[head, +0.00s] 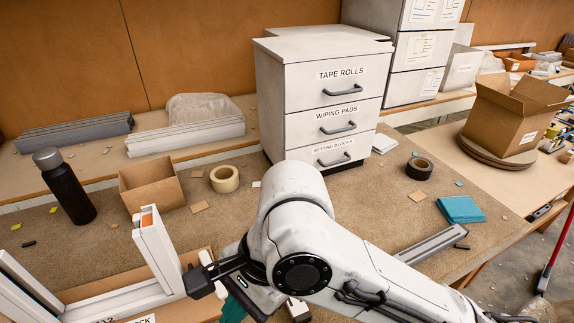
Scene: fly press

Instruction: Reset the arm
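My arm reaches in from the lower right, its white elbow raised in the middle of the head view. My gripper (207,276) is at the lower left of the arm, beside a white frame piece (158,252). Dark gripper parts show close to the frame's upright end. I cannot tell whether they touch it. My arm covers part of the gripper, so its opening is unclear. A small white piece shows beside the gripper, and something teal lies below it, partly hidden.
A labelled drawer cabinet (305,100) stands behind my arm, drawers shut. A black bottle (66,190), open cardboard box (150,187), tan tape roll (224,179), black tape roll (419,168), teal cloth (460,210) and metal bar (432,245) lie around.

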